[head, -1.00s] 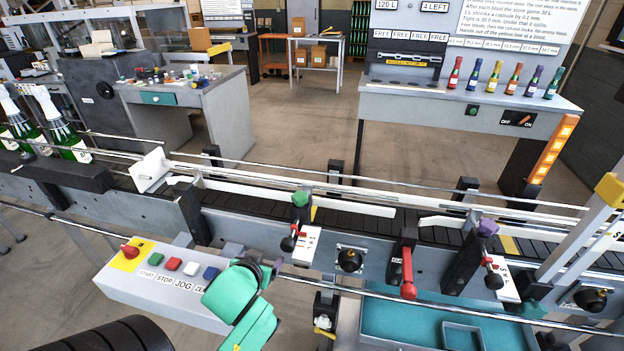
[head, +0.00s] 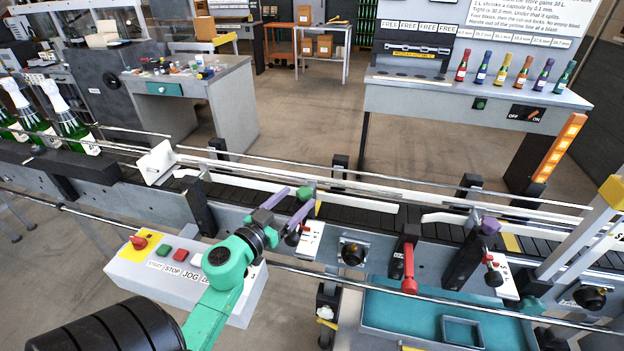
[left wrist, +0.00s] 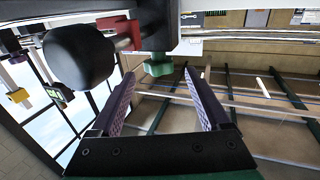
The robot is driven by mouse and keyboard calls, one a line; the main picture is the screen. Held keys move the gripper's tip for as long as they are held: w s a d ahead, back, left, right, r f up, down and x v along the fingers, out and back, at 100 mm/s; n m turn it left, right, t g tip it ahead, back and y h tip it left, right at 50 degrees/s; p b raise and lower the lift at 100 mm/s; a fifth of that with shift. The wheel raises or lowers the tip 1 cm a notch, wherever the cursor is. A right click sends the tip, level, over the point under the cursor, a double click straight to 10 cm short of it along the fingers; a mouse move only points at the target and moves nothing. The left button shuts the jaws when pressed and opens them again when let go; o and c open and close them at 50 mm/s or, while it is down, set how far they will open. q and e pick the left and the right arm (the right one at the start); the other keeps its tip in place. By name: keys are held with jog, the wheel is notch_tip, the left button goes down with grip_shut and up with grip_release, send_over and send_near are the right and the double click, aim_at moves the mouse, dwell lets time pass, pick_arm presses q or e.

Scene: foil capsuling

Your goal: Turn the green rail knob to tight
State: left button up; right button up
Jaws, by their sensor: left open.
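The green rail knob (head: 305,193) sits on top of a black post at the conveyor's near edge, above a white scale plate (head: 310,238). My left gripper (head: 298,198) is open, its two purple fingers reaching toward the knob. In the left wrist view the green knob (left wrist: 158,66) shows just beyond the open fingertips (left wrist: 160,80), roughly in line with the gap between them. No contact shows there. The knob is partly covered by the fingers in the head view. My right gripper is not in view.
A button panel (head: 190,275) lies below my left arm. A metal bar (head: 330,276) runs along the front. Green bottles (head: 75,130) stand at left.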

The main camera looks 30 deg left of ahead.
aim_at(309, 187)
pick_arm(q)
jog(key=w, duration=0.7)
jog(key=shift+w+p, duration=0.3)
jog(key=shift+w, duration=0.1)
jog(key=shift+s, duration=0.1)
grip_shut()
jog(key=shift+d, duration=0.1)
jog(key=shift+h, duration=0.3)
jog(key=shift+s+d+m+g+h+b, duration=0.35)
jog(key=shift+d+m+g+h+b, duration=0.15)
jog(key=shift+m+g+h+b, duration=1.75)
jog(key=shift+s+d+m+g+h+b, duration=0.45)
jog(key=shift+m+g+h+b, duration=1.15)
jog(key=shift+m+h, duration=1.15)
jog(key=shift+s+d+m+g+h+b, duration=0.3)
jog(key=shift+d+m+g+h+b, duration=0.2)
jog(key=shift+m+g+h+b, duration=1.95)
jog(key=shift+n+h+p, duration=0.45)
jog(key=shift+h+p, duration=0.1)
jog(key=shift+p, duration=0.3)
